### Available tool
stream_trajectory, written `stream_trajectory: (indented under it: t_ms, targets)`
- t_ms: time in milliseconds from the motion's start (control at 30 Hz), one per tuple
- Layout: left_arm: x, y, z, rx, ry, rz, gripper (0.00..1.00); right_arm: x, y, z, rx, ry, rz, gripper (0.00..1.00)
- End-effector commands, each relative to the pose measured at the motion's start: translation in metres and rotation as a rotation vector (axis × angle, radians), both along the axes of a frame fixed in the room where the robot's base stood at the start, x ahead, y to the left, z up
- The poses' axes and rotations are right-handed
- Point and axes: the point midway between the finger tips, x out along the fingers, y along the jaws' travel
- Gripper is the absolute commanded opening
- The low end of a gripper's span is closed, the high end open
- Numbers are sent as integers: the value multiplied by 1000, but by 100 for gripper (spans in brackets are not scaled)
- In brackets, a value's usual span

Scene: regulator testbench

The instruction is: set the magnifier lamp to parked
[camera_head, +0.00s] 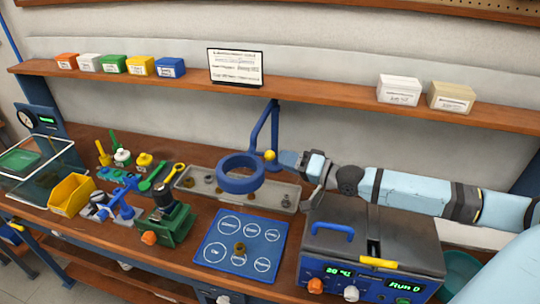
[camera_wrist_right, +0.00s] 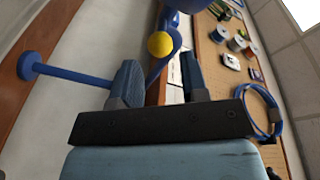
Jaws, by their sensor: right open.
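The magnifier lamp is blue, with a ring-shaped head (camera_head: 240,174) hanging over the back of the bench. Its bent arm (camera_head: 265,125) rises behind, and a yellow ball knob (camera_head: 270,155) sits at the joint beside the ring. My right gripper (camera_head: 284,159) reaches in from the right, its tips close to the knob. In the right wrist view my right gripper (camera_wrist_right: 160,66) is open, with the yellow knob (camera_wrist_right: 160,44) ahead between its two fingers; contact cannot be told. My left gripper is not in view.
A grey tray (camera_head: 283,188) with small parts lies under the lamp. A grey bath unit (camera_head: 335,265) stands below my right arm. A blue mat (camera_head: 215,262), a green fixture (camera_head: 177,231) and a yellow bin (camera_head: 71,194) are to the left. A wooden shelf (camera_head: 320,97) runs above.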

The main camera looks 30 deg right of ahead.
Motion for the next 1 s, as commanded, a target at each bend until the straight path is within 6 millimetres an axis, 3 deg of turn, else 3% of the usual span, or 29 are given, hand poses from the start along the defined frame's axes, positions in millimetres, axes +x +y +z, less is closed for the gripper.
stream_trajectory:
  t_ms: [333, 800, 1000]
  targets:
    - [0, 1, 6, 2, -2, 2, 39, 40, 21, 1, 1, -2, -2, 41]
    - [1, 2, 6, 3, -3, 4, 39, 48, 27, 0, -2, 1, 0, 41]
    - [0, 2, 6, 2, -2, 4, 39, 48, 27, 0, -1, 1, 0, 0]
